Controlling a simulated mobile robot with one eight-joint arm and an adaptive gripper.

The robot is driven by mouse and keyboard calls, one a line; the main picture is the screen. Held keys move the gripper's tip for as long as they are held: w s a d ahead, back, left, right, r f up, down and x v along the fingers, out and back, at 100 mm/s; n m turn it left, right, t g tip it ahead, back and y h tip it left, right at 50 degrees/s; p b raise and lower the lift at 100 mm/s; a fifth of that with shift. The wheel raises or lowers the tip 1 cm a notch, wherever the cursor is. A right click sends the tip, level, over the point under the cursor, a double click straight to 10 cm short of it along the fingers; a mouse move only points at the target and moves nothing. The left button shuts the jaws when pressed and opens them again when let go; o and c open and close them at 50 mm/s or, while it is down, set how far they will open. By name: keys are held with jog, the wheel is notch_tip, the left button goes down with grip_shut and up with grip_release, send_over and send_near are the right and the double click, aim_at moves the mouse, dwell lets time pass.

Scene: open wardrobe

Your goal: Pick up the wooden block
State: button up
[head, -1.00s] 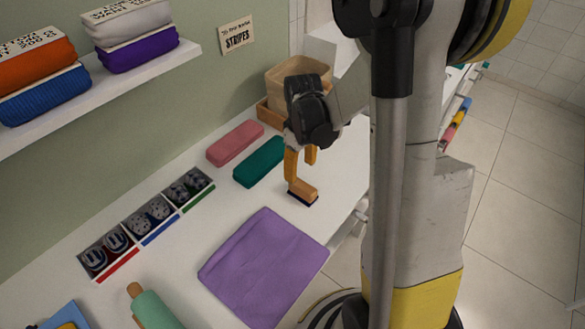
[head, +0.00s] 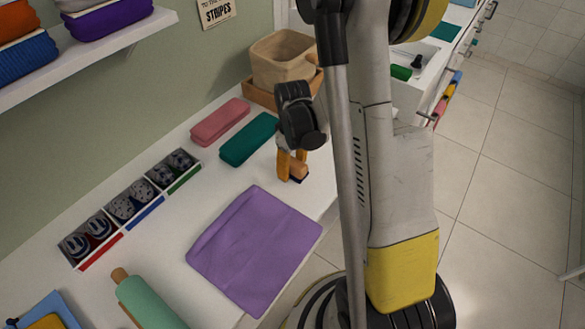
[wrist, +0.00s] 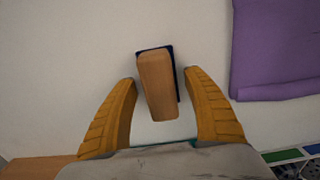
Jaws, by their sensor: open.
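The wooden block (wrist: 157,84) is a light brown oblong piece with a dark blue underside, lying on the white surface. It sits between the two orange fingers of my gripper (wrist: 162,95) in the wrist view, with a gap on each side. Its far end reaches past the fingertips. In the head view my gripper (head: 293,175) points down over the block (head: 300,172), and its fingers partly hide it. The gripper is open and holds nothing.
A purple cloth (head: 255,250) lies in front of the block. A teal case (head: 249,139) and a pink case (head: 220,122) lie behind it to the left. A beige bin (head: 285,58) stands at the back. The counter's edge is close on the right.

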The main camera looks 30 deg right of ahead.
aim_at(296, 162)
grip_shut()
jog(key=shift+r+p, duration=0.35)
jog(key=shift+r, duration=0.2)
jog(key=r, duration=0.1)
jog(key=r+p, duration=0.2)
jog(key=r, duration=0.1)
jog(key=shift+s+d, duration=0.3)
jog(key=shift+d, duration=0.1)
jog(key=s+d+r+p, duration=0.3)
jog(key=s+d+r, duration=0.3)
jog(key=d, duration=0.3)
jog(key=c, duration=1.1)
grip_release()
jog(key=shift+a, duration=0.1)
